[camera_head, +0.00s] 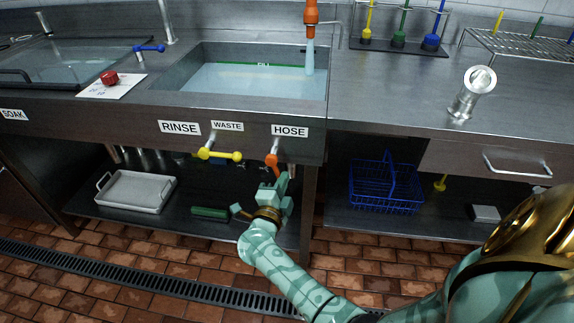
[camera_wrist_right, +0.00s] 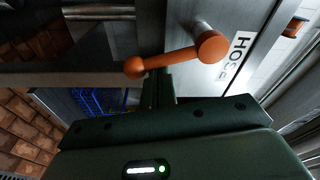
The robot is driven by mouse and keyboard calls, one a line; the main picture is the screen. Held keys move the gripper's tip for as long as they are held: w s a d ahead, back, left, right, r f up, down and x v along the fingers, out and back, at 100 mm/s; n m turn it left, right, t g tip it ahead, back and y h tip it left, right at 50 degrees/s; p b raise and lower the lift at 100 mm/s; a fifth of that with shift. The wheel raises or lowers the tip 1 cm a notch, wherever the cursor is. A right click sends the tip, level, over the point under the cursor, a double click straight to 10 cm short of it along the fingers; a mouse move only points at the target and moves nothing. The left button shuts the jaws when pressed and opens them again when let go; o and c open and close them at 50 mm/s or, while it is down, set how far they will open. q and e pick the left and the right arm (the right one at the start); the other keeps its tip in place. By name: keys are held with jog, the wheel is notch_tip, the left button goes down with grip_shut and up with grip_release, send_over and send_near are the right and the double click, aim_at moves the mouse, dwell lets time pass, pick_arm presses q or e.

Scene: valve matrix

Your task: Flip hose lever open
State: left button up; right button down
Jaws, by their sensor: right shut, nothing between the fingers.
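The orange hose lever (camera_head: 272,160) is under the HOSE label (camera_head: 290,131) on the front of the sink counter. It points downward in the head view. In the right wrist view the lever (camera_wrist_right: 175,59) runs from its round pivot to a ball end. My right gripper (camera_head: 275,186) is just below the lever. Its shut, empty fingers (camera_wrist_right: 158,88) show beside the lever's bar near the ball end. I cannot tell whether they touch it. My left gripper is not in view.
A yellow lever (camera_head: 220,154) lies sideways under the WASTE label, left of the hose lever. An orange spout (camera_head: 311,14) hangs over the water-filled sink (camera_head: 190,67), with a pale blue stream below it. A blue basket (camera_head: 385,185) stands on the lower shelf.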

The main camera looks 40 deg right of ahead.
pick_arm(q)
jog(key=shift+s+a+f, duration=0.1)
pick_arm(e)
jog(key=shift+w+a+f+m, duration=0.3)
jog(key=shift+w+a+m, duration=0.25)
jog(key=shift+m, duration=0.55)
jog(key=shift+w, duration=0.1)
